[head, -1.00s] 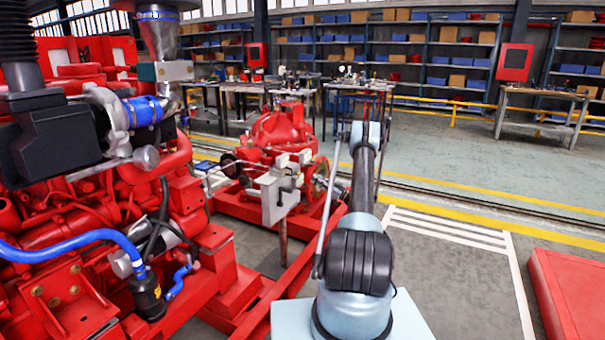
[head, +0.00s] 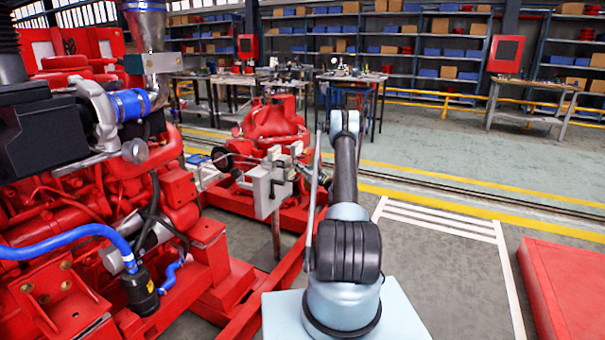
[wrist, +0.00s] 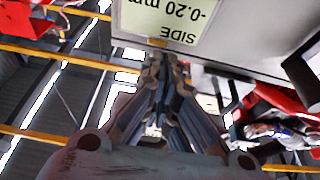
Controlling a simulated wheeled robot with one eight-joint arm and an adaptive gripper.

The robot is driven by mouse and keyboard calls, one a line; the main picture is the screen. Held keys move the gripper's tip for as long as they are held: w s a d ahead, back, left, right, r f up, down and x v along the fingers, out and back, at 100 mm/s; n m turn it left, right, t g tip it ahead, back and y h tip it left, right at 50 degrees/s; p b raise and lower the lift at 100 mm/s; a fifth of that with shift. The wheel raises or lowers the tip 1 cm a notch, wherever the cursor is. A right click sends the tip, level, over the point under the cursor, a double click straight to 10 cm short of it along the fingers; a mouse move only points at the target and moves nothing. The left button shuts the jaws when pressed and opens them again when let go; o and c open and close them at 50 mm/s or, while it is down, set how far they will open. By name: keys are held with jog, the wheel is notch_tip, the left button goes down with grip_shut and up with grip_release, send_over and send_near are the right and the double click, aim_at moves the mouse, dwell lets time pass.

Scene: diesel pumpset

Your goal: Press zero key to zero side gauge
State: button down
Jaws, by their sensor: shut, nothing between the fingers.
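The gauge display (wrist: 165,18) fills the top of the wrist view. Upside down to this camera, it reads "SIDE" and "-0.20 mm". It sits in a pale grey housing (wrist: 230,52). My gripper (wrist: 158,60) is shut and empty, with its fingertips at the lower edge of the housing in the picture. I cannot tell whether they touch it. The zero key cannot be made out; the fingertips may cover it. In the head view, a grey box on a post (head: 264,192) stands by the red pump, left of my arm. My fingertips are not clear there.
The red diesel engine (head: 75,190) stands at the left and the red pump (head: 272,125) behind the grey box. Red base rails (head: 240,318) run below. A red block (head: 570,285) lies at the right. Open floor (head: 445,265) lies right of my arm.

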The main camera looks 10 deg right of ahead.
jog(key=shift+x, duration=1.45)
